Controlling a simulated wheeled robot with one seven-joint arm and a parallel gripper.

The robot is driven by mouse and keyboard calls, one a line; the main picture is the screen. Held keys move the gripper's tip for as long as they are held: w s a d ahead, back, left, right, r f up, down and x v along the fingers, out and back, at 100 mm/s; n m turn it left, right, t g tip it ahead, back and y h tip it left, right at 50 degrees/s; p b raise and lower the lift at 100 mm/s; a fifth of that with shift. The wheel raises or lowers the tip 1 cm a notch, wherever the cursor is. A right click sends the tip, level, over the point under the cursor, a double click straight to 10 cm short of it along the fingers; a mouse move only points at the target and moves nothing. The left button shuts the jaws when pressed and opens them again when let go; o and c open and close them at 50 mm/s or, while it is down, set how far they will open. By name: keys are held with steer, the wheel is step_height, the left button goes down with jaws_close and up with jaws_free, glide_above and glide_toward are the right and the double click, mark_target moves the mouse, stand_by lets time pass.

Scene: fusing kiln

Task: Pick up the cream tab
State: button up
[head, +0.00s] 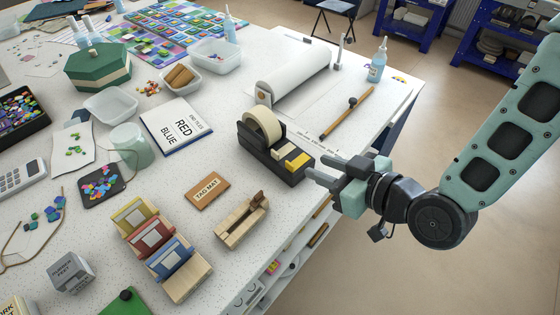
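A black desk dispenser (257,153) stands near the table's right edge with a roll of cream tape (262,124) at its far end. A small cream tab (284,150) sits in the near part of the dispenser, between the roll and a yellow tab (298,160). My gripper (318,168) is just right of the dispenser's near end, by the table edge, pointing left. Its two grey fingers are apart with nothing visible between them. It is close to the yellow tab and a little farther from the cream one. The picture does not clearly show its height above the table.
A brown tag mat (208,192) and a wooden stand (242,221) lie in front of the dispenser. A paper roll (293,75) and a wooden stick (347,112) lie behind. Bare tabletop surrounds the mat.

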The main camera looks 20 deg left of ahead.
steer(key=shift+w+a+f+b, duration=0.1)
steer(key=shift+a+f+b, duration=0.3)
steer(key=shift+b, duration=0.8)
steer(key=p, duration=0.2)
glide_toward(275, 152)
steer(key=x, duration=0.2)
steer(key=shift+w+a, duration=0.2)
steer(key=shift+w, duration=0.1)
steer(key=shift+p+x, duration=1.45)
steer(key=shift+x, duration=1.7)
steer(key=shift+s+f, duration=0.1)
steer(key=shift+s, duration=0.1)
steer(key=shift+c, duration=0.3)
jaws_close()
